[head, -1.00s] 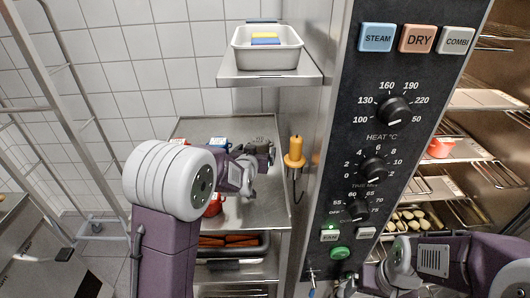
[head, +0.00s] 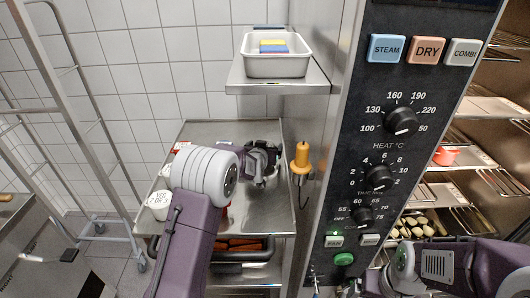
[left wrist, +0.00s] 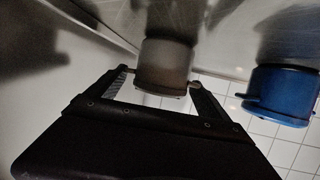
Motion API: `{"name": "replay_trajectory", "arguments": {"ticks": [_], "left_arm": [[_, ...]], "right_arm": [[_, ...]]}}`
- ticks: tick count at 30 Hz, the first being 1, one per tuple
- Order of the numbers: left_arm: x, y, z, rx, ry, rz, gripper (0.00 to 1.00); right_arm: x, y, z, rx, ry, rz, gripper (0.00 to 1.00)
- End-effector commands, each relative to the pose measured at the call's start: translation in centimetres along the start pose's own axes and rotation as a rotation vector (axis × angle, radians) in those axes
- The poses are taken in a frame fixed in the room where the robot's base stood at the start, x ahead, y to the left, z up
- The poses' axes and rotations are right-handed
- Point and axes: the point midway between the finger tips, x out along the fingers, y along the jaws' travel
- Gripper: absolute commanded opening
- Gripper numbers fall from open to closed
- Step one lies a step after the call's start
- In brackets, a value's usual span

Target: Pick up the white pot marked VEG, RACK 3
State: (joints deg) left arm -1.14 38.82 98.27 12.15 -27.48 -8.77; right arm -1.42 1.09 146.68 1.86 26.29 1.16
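A white pot marked VEG (head: 158,204) stands at the left front of the steel table (head: 222,131) in the head view. Its second line of lettering is too small to read surely. My left arm passes just to its right. My left gripper (head: 262,158) is farther back and right, at a greyish pot (head: 271,176), apart from the VEG pot. In the left wrist view the left gripper (left wrist: 161,79) has its fingers spread on either side of this greyish pot (left wrist: 165,62); no lettering shows on it. My right gripper (head: 350,288) is low by the oven panel, too small to read.
A blue pot (left wrist: 282,95) stands beside the greyish one in the left wrist view. A red thing (head: 225,212) is mostly hidden behind my left arm. A shelf (head: 280,87) with a white tub overhangs the table. The oven panel (head: 385,150) bounds the right.

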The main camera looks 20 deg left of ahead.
Motion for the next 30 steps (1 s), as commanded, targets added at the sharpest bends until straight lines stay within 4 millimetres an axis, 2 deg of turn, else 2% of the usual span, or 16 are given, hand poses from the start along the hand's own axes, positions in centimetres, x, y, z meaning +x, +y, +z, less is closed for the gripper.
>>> {"name": "replay_trajectory", "arguments": {"ticks": [1, 6, 8, 9, 14, 17, 24, 27, 30], "left_arm": [[0.0, 0.0, 0.0, 0.0, 0.0, 0.0, 0.77], [0.0, 0.0, 0.0, 0.0, 0.0, 0.0, 0.29], [0.0, 0.0, 0.0, 0.0, -0.001, 0.0, 0.12], [0.0, 0.0, -0.1, 0.0, 0.002, 0.0, 0.08], [0.0, 0.0, -0.1, 0.0, 0.002, 0.0, 0.08], [-0.3, 0.0, -1.0, 0.001, 0.004, 0.0, 0.08], [-2.4, 0.0, -6.7, -0.002, 0.007, 0.0, 0.08], [-3.1, 0.0, -8.4, 0.0, 0.005, 0.0, 0.08], [-3.4, 0.0, -9.3, 0.0, 0.003, 0.0, 0.08]], "right_arm": [[0.0, 0.0, 0.0, 0.0, 0.0, 0.0, 0.86], [0.0, 0.0, 0.0, 0.0, 0.0, 0.0, 0.86], [0.0, 0.0, 0.0, 0.0, 0.0, 0.0, 0.86], [0.0, 0.0, 0.0, 0.0, 0.0, 0.0, 0.86], [0.0, 0.0, 0.0, 0.0, 0.0, 0.0, 0.86], [-0.2, 0.0, 0.0, 0.0, 0.0, 0.0, 0.86], [-1.5, 0.0, -0.2, 0.0, 0.0, 0.0, 0.86], [-2.1, 0.0, -0.2, 0.0, 0.0, 0.0, 0.86], [-2.4, -0.1, -0.2, 0.0, 0.0, 0.0, 0.86]]}}
